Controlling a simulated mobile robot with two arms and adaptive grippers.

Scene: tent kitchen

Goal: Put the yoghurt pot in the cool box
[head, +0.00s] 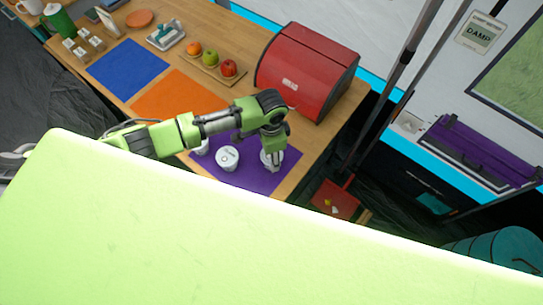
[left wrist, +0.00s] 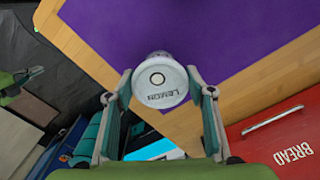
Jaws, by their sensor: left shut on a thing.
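My left gripper (head: 271,160) is shut on a white yoghurt pot (head: 270,161) at the right part of the purple mat (head: 255,180). In the left wrist view the pot (left wrist: 160,82) sits between the two fingers, its lid marked LEMON with a ring. I cannot tell whether it touches the mat. A second white pot (head: 227,158) stands to its left, and a third (head: 202,147) is partly hidden by my arm. A green shape (left wrist: 24,82) at the left of the wrist view looks like my right gripper; its jaws are unclear. I cannot identify the cool box for certain.
A red bread bin (head: 306,72) stands behind my left arm. Fruit on a board (head: 218,67), an orange mat (head: 178,96) and a blue mat (head: 127,69) lie further left. A purple-topped box (head: 485,150) is beyond the table's right edge. A red dustpan (head: 335,198) is below.

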